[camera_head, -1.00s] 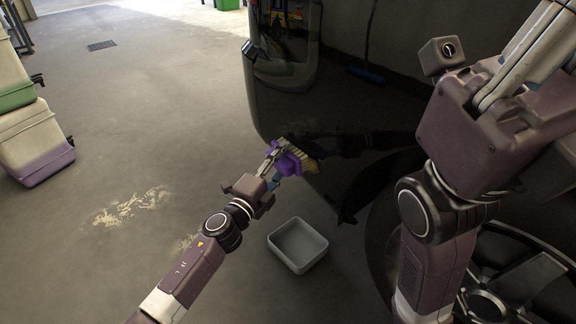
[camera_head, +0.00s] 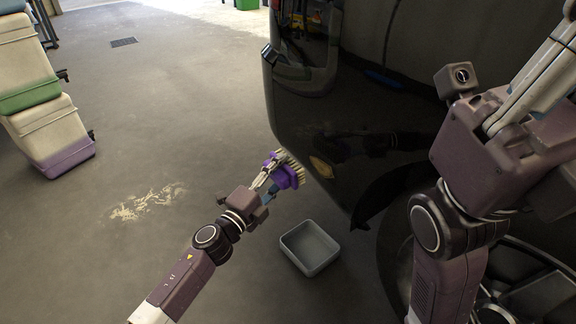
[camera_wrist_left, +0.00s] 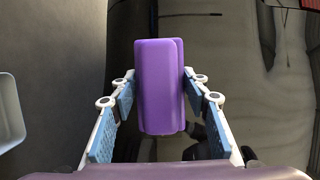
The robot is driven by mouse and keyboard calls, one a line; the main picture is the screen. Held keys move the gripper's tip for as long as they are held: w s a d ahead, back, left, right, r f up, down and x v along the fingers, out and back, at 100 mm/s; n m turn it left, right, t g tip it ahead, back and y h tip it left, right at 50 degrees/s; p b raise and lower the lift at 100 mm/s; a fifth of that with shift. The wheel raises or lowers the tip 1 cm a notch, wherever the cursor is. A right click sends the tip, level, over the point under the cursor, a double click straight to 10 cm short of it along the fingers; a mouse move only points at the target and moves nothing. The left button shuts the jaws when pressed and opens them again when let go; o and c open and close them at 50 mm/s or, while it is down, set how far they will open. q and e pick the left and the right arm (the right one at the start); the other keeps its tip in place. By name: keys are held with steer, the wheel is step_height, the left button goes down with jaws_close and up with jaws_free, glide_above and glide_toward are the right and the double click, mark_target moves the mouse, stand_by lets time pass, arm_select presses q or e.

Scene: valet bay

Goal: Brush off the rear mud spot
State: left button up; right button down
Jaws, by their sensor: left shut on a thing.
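A purple brush with pale bristles (camera_head: 288,172) is held in my left gripper (camera_head: 267,177), bristles turned toward the dark car (camera_head: 300,115). In the left wrist view, the purple back of the brush (camera_wrist_left: 160,88) sits between the blue-padded fingers. A tan mud spot (camera_head: 322,167) shows low on the car's glossy body, just right of the bristles. A small gap seems to separate bristles and spot. My right arm spans the right side; its gripper is out of view.
An open grey bin (camera_head: 310,247) stands on the floor below the brush, near the wheel (camera_head: 520,290). Dried pale mud (camera_head: 147,202) lies on the floor at left. Stacked cases (camera_head: 45,110) stand at far left.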

mark_target(271, 176)
arm_select(q)
steer(key=shift+s+a, duration=0.15)
steer(key=shift+a, duration=0.05)
steer(key=shift+s+a+f, duration=0.1)
steer(key=shift+s+a, duration=0.4)
steer(key=shift+a, duration=0.3)
steer(key=shift+s+a, duration=0.35)
steer(key=shift+a, duration=0.05)
